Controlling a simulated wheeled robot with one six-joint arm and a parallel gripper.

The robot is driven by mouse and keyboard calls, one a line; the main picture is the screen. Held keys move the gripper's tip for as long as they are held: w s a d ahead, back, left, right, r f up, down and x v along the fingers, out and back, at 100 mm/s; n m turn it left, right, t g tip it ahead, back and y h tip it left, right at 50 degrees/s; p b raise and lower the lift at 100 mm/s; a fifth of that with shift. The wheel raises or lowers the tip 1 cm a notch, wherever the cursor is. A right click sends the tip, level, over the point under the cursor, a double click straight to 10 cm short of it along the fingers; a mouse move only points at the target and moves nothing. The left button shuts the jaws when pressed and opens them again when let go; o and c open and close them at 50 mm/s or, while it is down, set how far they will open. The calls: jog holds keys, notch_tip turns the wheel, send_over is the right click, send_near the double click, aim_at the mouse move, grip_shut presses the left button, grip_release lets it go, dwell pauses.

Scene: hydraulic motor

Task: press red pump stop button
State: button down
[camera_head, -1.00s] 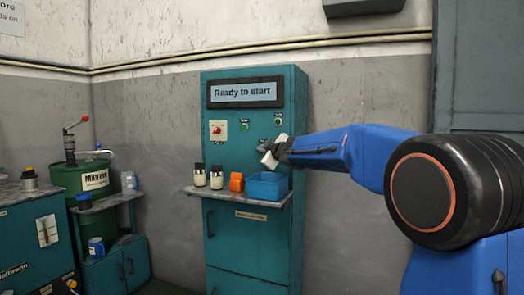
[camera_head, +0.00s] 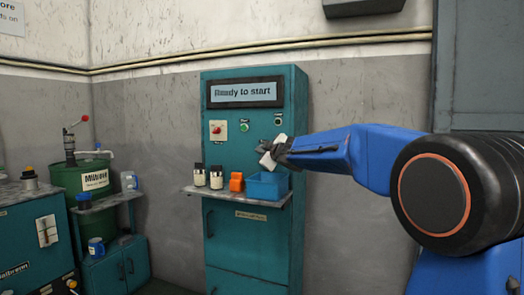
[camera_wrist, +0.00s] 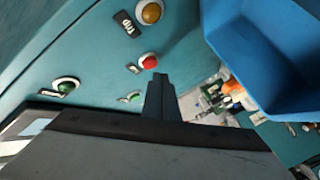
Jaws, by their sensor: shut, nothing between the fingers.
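In the head view, a teal cabinet (camera_head: 250,235) carries a red button (camera_head: 216,130) on a pale plate at upper left, a green button (camera_head: 244,127) beside it, and a small control (camera_head: 278,121) at right. My gripper (camera_head: 264,157) is below and right of the green button, in front of the cabinet. In the wrist view, a red button (camera_wrist: 149,61) lies just above the shut, empty fingertips (camera_wrist: 160,78). It appears apart from them. A green button (camera_wrist: 66,86) is at left and an amber one (camera_wrist: 151,13) at top. I cannot tell whether both views show the same red button.
A blue bin (camera_head: 268,186) stands on the cabinet's shelf under my gripper, and its wall fills the right of the wrist view (camera_wrist: 265,70). An orange item (camera_head: 236,182) and two small bottles (camera_head: 208,178) stand left of it.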

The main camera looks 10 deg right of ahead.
jog(key=shift+s+a, duration=0.75)
jog(key=shift+s, duration=0.3)
jog(key=shift+s+a, duration=0.7)
jog(key=shift+s, duration=0.3)
jog(key=shift+s, duration=0.1)
